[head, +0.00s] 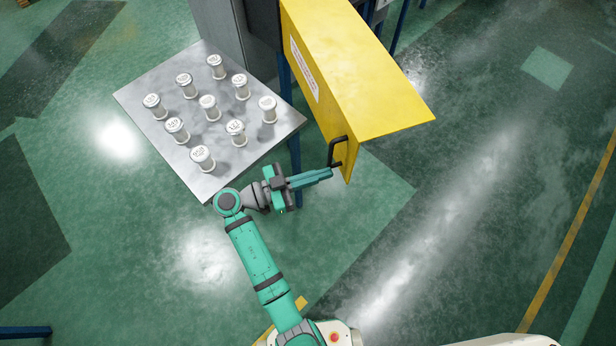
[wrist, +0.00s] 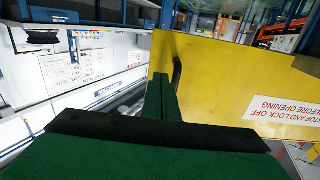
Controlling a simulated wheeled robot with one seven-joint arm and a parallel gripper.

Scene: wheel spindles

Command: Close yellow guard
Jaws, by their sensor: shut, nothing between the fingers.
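The yellow guard (head: 345,62) stands swung out in the head view, to the right of the metal table, with a black handle (head: 338,150) near its lower edge. It also fills the right side of the wrist view (wrist: 225,85), with a red-and-white warning label. My gripper (head: 329,173) is shut with nothing in it, its fingertips right beside the handle and the guard's lower edge. In the wrist view the handle (wrist: 177,76) shows just past my fingers (wrist: 162,82). I cannot tell whether the fingertips touch the handle or the guard.
A metal table (head: 185,160) with several white spindles stands left of the guard. A grey cabinet (head: 222,30) is behind it. The green floor (head: 400,240) to the right and in front of the guard is clear.

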